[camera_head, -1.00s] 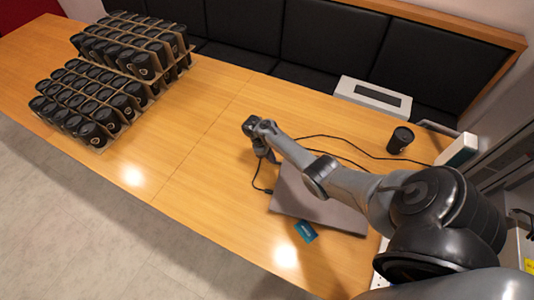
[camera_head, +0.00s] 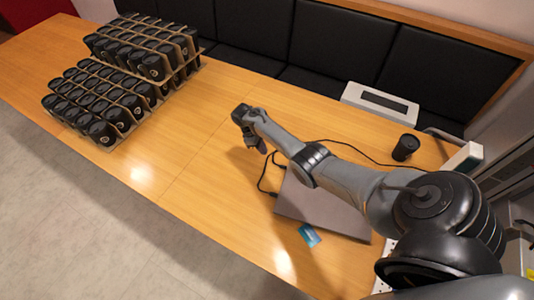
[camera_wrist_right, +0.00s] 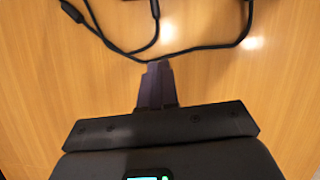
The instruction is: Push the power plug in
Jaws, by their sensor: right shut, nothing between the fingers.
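A flat grey laptop-like slab (camera_head: 325,209) lies on the wooden table. A black cable (camera_head: 262,178) loops beside its left edge, with a dark plug end (camera_head: 273,194) at that edge. I cannot tell how deep the plug sits. My right gripper (camera_head: 257,147) is above the table, left of the slab and apart from the cable. Its fingers (camera_wrist_right: 157,84) are shut and empty in the right wrist view, pointing at the cable (camera_wrist_right: 175,53) below. Dark connector pieces (camera_wrist_right: 72,11) show at the top of that view. My left gripper is out of view.
Racks of black cups (camera_head: 100,105) stand at the left. A single black cup (camera_head: 405,147), a white box (camera_head: 380,102) and a blue card (camera_head: 309,235) are near the slab. The table's middle is clear.

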